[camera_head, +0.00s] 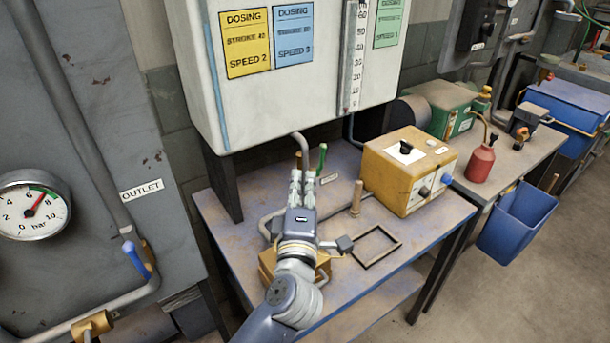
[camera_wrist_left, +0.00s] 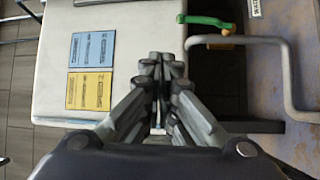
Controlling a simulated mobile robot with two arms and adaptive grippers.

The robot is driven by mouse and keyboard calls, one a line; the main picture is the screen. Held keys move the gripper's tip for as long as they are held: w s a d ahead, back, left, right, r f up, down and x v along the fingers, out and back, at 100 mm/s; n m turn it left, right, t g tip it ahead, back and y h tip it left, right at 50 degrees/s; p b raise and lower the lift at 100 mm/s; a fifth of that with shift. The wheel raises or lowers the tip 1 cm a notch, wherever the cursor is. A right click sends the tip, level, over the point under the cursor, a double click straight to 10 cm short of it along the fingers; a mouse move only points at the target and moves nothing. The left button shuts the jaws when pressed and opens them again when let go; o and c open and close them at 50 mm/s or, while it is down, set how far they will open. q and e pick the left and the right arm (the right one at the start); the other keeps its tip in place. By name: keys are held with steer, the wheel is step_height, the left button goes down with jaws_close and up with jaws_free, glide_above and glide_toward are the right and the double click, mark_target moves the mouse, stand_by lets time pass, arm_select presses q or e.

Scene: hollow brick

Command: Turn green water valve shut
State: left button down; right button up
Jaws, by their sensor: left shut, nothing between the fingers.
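The green valve handle (camera_head: 322,158) stands up beside the bent grey pipe (camera_head: 303,146) under the white tank, just behind my left gripper. It also shows in the left wrist view (camera_wrist_left: 206,22), beyond and to the right of my fingertips, running roughly alongside a short stretch of the pipe. A small brass part sits at its end there. My left gripper (camera_head: 303,178) is shut and empty, with its fingertips close to the handle in the head view. In the wrist view, the fingertips (camera_wrist_left: 161,62) show apart from the handle. The valve body is mostly hidden by my gripper in the head view. My right gripper is not in view.
The white tank (camera_head: 290,100) with dosing labels overhangs the workbench (camera_head: 350,285). A yellow box (camera_head: 408,168), a wooden peg (camera_head: 356,198) and a black frame (camera_head: 376,247) are on the bench. A blue-handled outlet valve (camera_head: 135,260) and pressure gauge (camera_head: 33,205) are at left.

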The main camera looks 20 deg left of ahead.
mark_target(321, 162)
arm_select(q)
steer(key=w+a+f+n+g, duration=0.1)
steer(key=w+f, duration=0.3)
steer(key=w, duration=0.8)
steer(key=shift+w+a+f+g+y+p, duration=0.3)
steer(key=shift+a+f+g+p, duration=0.1)
steer(key=shift+a, duration=0.25)
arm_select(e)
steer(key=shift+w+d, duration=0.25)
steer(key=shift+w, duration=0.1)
arm_select(q)
steer(key=shift+s, duration=0.1)
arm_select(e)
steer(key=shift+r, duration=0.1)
